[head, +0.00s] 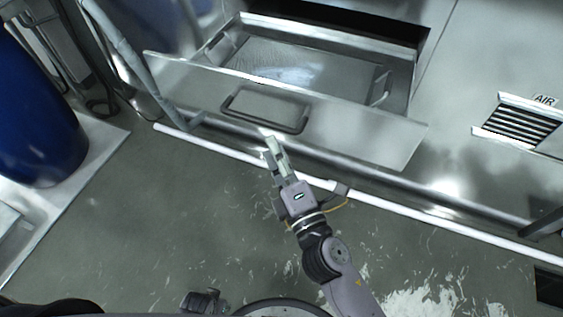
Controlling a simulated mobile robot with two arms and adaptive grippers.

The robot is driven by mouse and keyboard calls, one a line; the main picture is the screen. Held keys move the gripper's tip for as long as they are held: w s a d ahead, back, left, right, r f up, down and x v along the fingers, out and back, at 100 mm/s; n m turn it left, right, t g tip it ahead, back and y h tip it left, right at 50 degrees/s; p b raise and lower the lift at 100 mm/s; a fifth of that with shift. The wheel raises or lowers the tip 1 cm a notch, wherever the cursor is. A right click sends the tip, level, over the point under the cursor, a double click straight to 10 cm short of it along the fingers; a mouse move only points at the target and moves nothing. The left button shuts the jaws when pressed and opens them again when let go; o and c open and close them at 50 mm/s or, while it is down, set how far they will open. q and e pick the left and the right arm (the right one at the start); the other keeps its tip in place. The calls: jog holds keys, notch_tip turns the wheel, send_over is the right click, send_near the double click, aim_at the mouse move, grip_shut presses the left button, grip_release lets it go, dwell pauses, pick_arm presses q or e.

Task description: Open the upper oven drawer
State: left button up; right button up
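The oven drawer (360,128) is a metal drawer pulled out from the steel front, with its open tray inside showing (335,78). Its front panel carries a dark rectangular handle (300,127). My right gripper (273,146) is just in front of the panel, close below the handle. Its pale fingers point at the panel and lie close together; whether they touch the handle or hold anything is not clear. My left gripper does not show clearly; a dark part of my body sits at the bottom edge.
A blue barrel (35,115) stands on a light platform (95,150) at the left. A white rail (390,202) runs along the floor below the drawer. A vent marked AIR (520,124) is at the right. The grey floor in front is mostly free.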

jog(key=shift+v, duration=1.6)
